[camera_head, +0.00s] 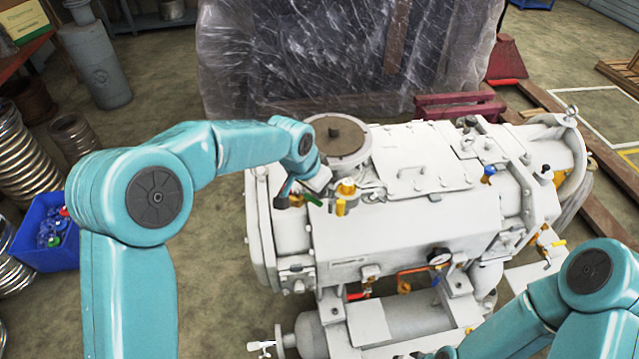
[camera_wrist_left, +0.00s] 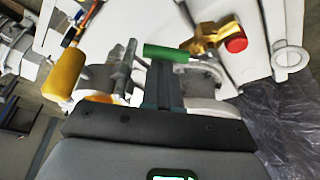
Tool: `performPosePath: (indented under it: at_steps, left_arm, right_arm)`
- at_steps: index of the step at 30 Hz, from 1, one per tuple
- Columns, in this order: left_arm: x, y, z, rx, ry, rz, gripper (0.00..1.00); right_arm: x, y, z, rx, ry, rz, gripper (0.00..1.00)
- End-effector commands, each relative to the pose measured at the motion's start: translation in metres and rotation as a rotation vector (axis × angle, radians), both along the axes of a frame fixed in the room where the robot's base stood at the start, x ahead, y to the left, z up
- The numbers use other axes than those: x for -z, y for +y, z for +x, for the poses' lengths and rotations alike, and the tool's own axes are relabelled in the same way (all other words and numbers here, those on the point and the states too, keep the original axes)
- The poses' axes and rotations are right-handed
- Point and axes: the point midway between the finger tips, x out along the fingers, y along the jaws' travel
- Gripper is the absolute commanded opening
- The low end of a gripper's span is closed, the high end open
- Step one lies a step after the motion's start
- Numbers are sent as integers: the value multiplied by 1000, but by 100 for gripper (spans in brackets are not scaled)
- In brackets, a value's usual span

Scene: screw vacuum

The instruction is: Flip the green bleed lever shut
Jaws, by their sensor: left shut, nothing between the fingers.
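The green bleed lever (camera_head: 313,200) is a small green bar at the upper left of the white vacuum pump (camera_head: 420,235). In the left wrist view the green lever (camera_wrist_left: 166,52) lies crosswise just beyond my left fingertips. My left gripper (camera_head: 283,200) is beside the lever at the pump's left end. In the left wrist view my left gripper (camera_wrist_left: 162,68) is shut and empty, its tips very near the lever. I cannot tell whether they touch it. My right arm enters at the lower right, but its gripper is not in view.
A yellow-capped fitting (camera_head: 345,188) stands right of the lever. In the left wrist view there is a yellow handle (camera_wrist_left: 66,75) to the left and a brass valve with a red cap (camera_wrist_left: 236,45) to the right. A blue bin (camera_head: 40,250) stands on the floor at left.

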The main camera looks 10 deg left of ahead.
Motion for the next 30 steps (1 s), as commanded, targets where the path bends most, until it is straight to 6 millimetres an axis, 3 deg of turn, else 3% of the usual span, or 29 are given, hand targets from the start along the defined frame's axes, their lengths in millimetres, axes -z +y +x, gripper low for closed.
performPosePath:
  at_steps: [21, 30]
  left_arm:
    - [2, 18, -27, 590, 1, 1, 0]
    - [1, 22, -31, 587, 2, 2, 0]
  right_arm:
    - [14, 0, 0, 0, 0, 0, 43]
    - [19, 0, 0, 0, 0, 0, 43]
